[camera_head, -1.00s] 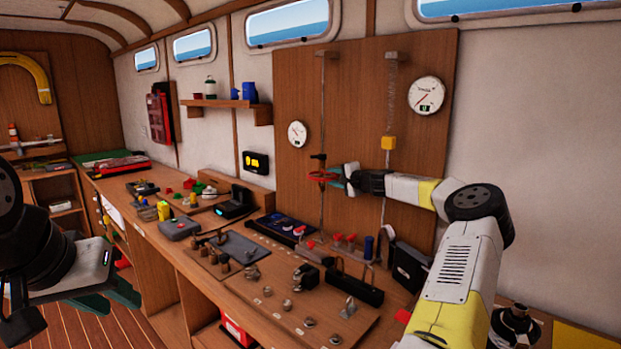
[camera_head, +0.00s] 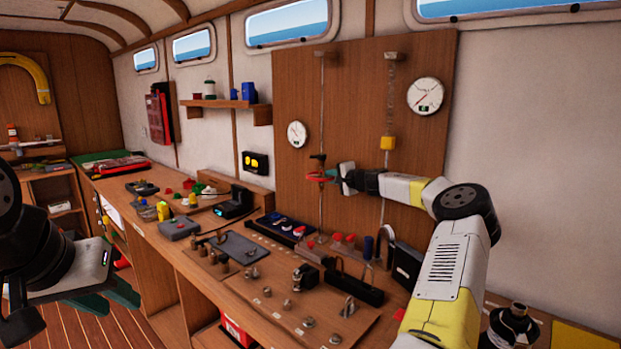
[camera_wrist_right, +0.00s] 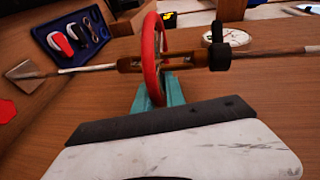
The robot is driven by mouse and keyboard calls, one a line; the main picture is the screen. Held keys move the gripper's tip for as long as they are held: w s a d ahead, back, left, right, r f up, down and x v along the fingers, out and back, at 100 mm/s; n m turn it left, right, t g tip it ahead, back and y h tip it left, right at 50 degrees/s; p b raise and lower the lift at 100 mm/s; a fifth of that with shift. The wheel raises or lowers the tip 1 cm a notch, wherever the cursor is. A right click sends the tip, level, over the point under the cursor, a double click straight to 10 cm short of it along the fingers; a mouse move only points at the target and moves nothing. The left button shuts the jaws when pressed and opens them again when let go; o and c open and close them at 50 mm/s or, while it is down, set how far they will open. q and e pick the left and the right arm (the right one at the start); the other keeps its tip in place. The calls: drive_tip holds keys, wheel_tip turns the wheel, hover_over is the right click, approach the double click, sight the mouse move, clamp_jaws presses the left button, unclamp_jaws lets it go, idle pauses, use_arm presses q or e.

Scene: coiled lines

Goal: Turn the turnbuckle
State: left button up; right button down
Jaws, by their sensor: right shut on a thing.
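The turnbuckle is a brown body (camera_wrist_right: 128,64) with a red handwheel around it, set in a rod line that runs vertically in front of the wooden panel. The red handwheel (camera_head: 318,178) is level with my right gripper (camera_head: 333,176). In the right wrist view, the teal fingers of the right gripper (camera_wrist_right: 158,92) are shut on the rim of the red handwheel (camera_wrist_right: 151,55). A black knob (camera_wrist_right: 218,45) sits on the line beside the body. My left gripper (camera_head: 108,300) is low at the left, away from the turnbuckle, with its green fingers apart and empty.
Two round gauges (camera_head: 425,96) (camera_head: 297,134) hang on the wooden panel (camera_head: 350,110). A second line with a yellow block (camera_head: 387,143) runs to the right. The bench below holds several fittings, a grey plate (camera_head: 243,246) and a blue tray (camera_head: 283,228).

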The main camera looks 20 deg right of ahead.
sight(327, 180)
drive_tip(key=shift+d+f+h, duration=0.1)
drive_tip(key=shift+f+h, duration=0.05)
drive_tip(key=shift+h, duration=0.15)
drive_tip(key=m+h, duration=0.2)
drive_tip(key=h, duration=0.1)
drive_tip(key=s+m+h, duration=0.1)
drive_tip(key=m+h, duration=0.1)
drive_tip(key=h, duration=0.1)
drive_tip(key=a+m+h, duration=0.1)
drive_tip(key=m+h, duration=0.2)
drive_tip(key=shift+s+g+h, duration=0.3)
drive_tip(key=shift+s, duration=0.1)
drive_tip(key=shift+s+a+f+m+g+h, duration=0.15)
drive_tip(key=shift+m+g+h, duration=0.4)
drive_tip(key=shift+m+h, duration=0.3)
drive_tip(key=shift+s+r+m+g+h, duration=0.1)
drive_tip(key=shift+s+m+g+h, duration=0.1)
drive_tip(key=shift+m+g+h, duration=0.5)
drive_tip(key=shift+s+a+f+m+g+h, duration=0.15)
drive_tip(key=shift+m+g+h, duration=0.2)
drive_tip(key=shift+m+h, duration=0.6)
drive_tip(key=shift+h, duration=0.3)
drive_tip(key=c, duration=1.5)
unclamp_jaws()
drive_tip(key=shift+d+r, duration=0.1)
drive_tip(key=shift+r, duration=0.05)
